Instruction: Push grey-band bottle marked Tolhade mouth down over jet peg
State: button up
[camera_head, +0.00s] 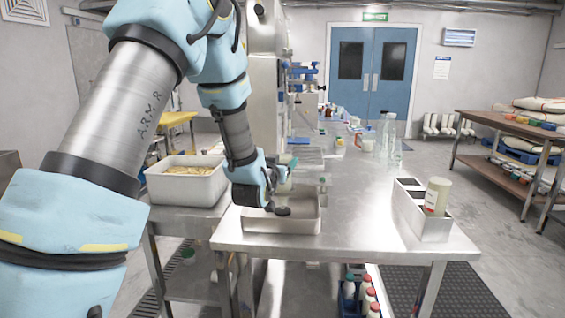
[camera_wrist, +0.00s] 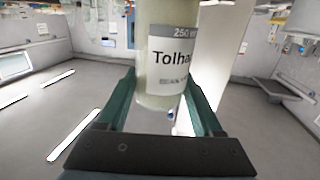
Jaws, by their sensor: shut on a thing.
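The grey-band bottle marked Tolhade (camera_wrist: 172,60) is between the green fingers of my gripper (camera_wrist: 160,108). The wrist view is upside down, with ceiling lights low in the picture, and the label reads upright there, so the bottle appears inverted. In the head view, my gripper (camera_head: 284,175) is over the metal tray at the table's near left corner, and the pale bottle (camera_head: 285,187) is partly hidden by it. A small black round thing (camera_head: 283,211) lies below the bottle in the tray; it may be the jet peg or its base. Whether they touch is unclear.
The shallow metal tray (camera_head: 300,226) has raised walls. A metal divided box (camera_head: 424,226) at right holds another pale bottle (camera_head: 438,194). A white bin (camera_head: 186,187) stands left. Clear bottles (camera_head: 389,132) stand farther back. The table's middle (camera_head: 362,205) is clear.

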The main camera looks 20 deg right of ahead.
jog(key=shift+f+b, duration=0.8)
jog(key=shift+b, duration=0.2)
dwell(0.6)
jog(key=o, duration=1.4)
jog(key=shift+c, duration=0.2)
jog(key=shift+s, duration=0.1)
jog(key=b+v, duration=0.2)
jog(key=v, duration=0.5)
jog(key=shift+r, duration=0.1)
